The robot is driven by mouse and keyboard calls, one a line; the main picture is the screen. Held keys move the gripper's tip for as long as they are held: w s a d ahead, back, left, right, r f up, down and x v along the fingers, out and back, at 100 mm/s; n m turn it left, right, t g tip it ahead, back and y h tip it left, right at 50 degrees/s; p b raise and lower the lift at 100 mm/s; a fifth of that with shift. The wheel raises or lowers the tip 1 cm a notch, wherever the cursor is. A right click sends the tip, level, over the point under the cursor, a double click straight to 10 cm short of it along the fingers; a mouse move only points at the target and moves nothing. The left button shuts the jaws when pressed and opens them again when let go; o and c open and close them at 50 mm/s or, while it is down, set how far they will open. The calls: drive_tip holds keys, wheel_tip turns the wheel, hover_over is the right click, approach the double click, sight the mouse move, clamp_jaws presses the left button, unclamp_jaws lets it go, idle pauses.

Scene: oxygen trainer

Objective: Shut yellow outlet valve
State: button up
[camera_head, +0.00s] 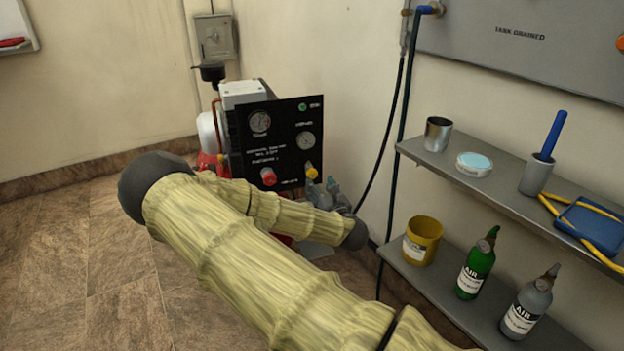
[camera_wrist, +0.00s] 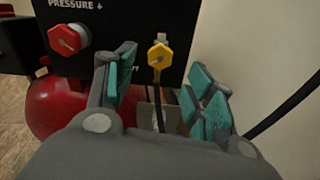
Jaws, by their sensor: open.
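The yellow outlet valve (camera_head: 311,170) is a small hexagonal knob low on the right of the black control panel (camera_head: 280,140). In the wrist view the yellow valve (camera_wrist: 159,56) sits ahead of my gripper (camera_wrist: 165,88), between the two teal-padded fingers and apart from both. A pale fitting rises just above the knob. My gripper is open and empty. In the head view my gripper (camera_head: 328,190) is at the panel's lower right, partly hidden by my arm.
A red knob (camera_wrist: 68,40) is left of the valve, above a red tank (camera_wrist: 62,100). A black hose (camera_wrist: 285,104) runs along the wall at right. Shelves at right hold a yellow cup (camera_head: 422,241), a green bottle (camera_head: 477,264) and a grey bottle (camera_head: 529,304).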

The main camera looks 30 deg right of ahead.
sight(313, 175)
drive_tip(key=b+x, duration=0.1)
drive_tip(key=x, duration=0.5)
drive_tip(key=shift+w+d, duration=0.1)
drive_tip(key=shift+w, duration=0.15)
drive_tip(key=c, duration=1)
